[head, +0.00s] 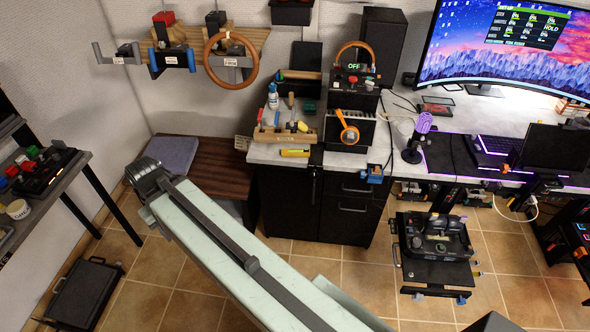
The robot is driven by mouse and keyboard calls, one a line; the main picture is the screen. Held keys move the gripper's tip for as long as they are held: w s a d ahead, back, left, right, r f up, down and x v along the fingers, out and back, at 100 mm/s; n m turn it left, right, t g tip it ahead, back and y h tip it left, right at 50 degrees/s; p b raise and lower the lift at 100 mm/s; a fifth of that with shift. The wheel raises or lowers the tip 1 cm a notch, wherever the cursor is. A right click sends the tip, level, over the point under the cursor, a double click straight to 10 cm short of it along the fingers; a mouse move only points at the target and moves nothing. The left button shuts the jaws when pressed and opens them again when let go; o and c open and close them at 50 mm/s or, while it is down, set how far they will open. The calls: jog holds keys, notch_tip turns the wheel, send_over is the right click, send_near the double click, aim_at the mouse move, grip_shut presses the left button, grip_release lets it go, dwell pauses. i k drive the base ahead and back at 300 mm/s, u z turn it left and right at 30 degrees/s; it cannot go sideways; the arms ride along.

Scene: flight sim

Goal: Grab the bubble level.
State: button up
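A small yellow bar (295,152), which looks like the bubble level, lies near the front left edge of the light desktop (262,155). It is in front of a wooden tool holder (270,134). It is too small for me to make out a vial. My pale green arm link crosses the lower middle of the head view, ending in a dark joint at the left. I cannot see my gripper's fingers, and nothing of mine touches the yellow bar.
A dark cabinet (290,205) stands under the desktop. An orange-and-black device (348,132) is right of the bar. A wooden bench (205,170) with a grey cushion (172,154) is at the left. Tiled floor (190,285) is open below. A black case (85,292) lies lower left.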

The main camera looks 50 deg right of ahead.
aim_at(285, 152)
jog(key=u, duration=0.05)
jog(key=k, duration=0.45)
jog(key=z, duration=0.3)
jog(key=i, duration=1.35)
jog(key=u, duration=0.15)
